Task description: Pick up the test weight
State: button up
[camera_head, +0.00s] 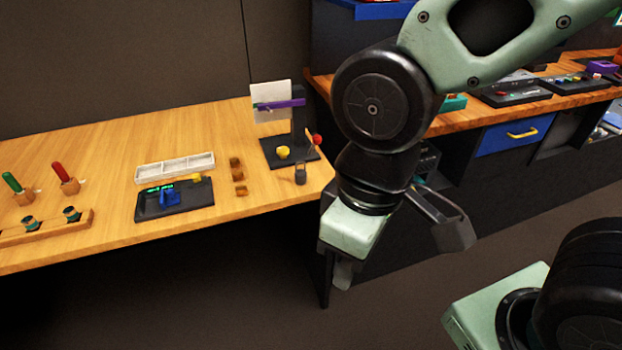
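My gripper (343,274) points down past the table's right edge, to the right of and nearer than the weight. The gripper does not touch the weight.
The wooden table (108,215) holds the stand (277,159) with a white card and red ball, two brown blocks (240,189), a white tray (175,167), a black panel with a blue part (152,209) and a pegged rack (50,229). A second bench (470,118) stands behind my arm.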

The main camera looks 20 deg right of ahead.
aim_at(301, 175)
jog(key=i+j+u, duration=0.45)
jog(key=i+j, duration=0.25)
jog(key=j, duration=0.15)
